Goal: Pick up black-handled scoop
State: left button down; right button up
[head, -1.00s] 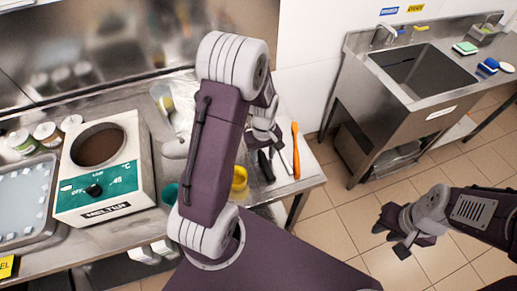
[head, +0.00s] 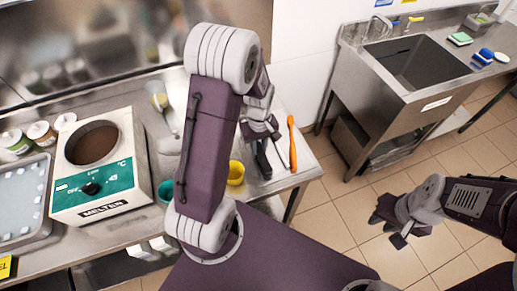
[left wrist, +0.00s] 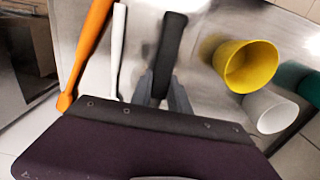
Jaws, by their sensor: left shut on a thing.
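The black-handled scoop shows its dark handle (head: 262,162) near the right end of the steel counter. In the left wrist view the black handle (left wrist: 173,42) runs down between my left gripper's fingers (left wrist: 161,90). My left gripper (head: 259,137) is shut on this handle at the counter. The scoop's other end is not clearly visible. My right gripper (head: 385,219) hangs empty over the floor at the right. Its finger opening is too small to tell.
A white-handled tool (left wrist: 116,50) and an orange spatula (head: 291,143) lie beside the scoop. A yellow cup (head: 236,173) stands on the other side, with a white cup (left wrist: 268,112) close by. The melter (head: 97,165) stands left. The sink (head: 420,62) is at right.

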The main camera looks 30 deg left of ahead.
pick_arm(q)
notch_tip(320, 180, up, 2)
jog(key=shift+w+r, duration=0.1)
jog(key=shift+r, duration=0.05)
jog(key=s+d+r, duration=0.1)
jog(key=d+r, duration=0.5)
jog(key=d, duration=0.5)
jog(key=shift+d+r, duration=0.3)
jog(key=shift+d, duration=0.05)
jog(key=shift+s, duration=0.1)
